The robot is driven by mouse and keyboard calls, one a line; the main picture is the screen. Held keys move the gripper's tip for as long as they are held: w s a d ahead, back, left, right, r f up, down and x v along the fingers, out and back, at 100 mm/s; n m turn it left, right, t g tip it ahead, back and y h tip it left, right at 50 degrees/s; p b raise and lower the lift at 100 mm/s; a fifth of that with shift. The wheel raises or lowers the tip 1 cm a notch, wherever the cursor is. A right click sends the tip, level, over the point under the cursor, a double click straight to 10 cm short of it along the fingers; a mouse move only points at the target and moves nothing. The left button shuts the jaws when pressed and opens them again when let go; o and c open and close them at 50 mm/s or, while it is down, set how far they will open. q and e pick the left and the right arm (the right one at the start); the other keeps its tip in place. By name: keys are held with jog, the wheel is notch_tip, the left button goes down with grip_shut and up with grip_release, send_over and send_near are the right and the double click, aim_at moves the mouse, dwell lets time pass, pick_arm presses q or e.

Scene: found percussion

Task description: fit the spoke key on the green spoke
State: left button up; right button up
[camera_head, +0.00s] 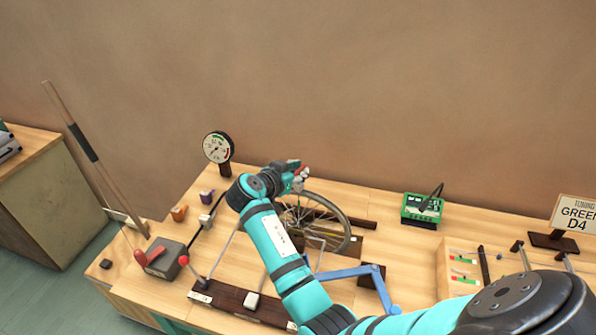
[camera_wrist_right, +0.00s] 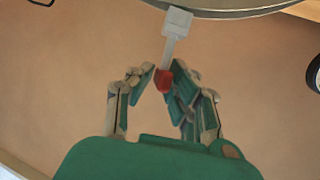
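My right gripper (camera_head: 298,178) is at the upper left edge of the spoked wheel (camera_head: 349,228). The key's pale shaft and head point up to the wheel's rim (camera_wrist_right: 240,12). The head overlaps the rim in the picture; whether it sits on a spoke nipple I cannot tell. The green spoke cannot be made out; my arm and gripper cover part of the wheel. My left gripper is not in view.
A dial gauge (camera_head: 217,147) stands behind, left of the gripper. A green meter (camera_head: 422,208) and a sign reading GREEN D4 (camera_head: 577,216) stand right. A blue bracket (camera_head: 345,273) is by the wheel. A grey box (camera_head: 167,258) with a red lever sits left.

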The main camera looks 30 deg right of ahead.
aim_at(298, 171)
jog(key=o, duration=0.4)
jog(key=shift+c, duration=0.2)
jog(key=shift+r, duration=0.1)
notch_tip(298, 171, up, 10)
jog(key=shift+f, duration=0.1)
dwell(0.5)
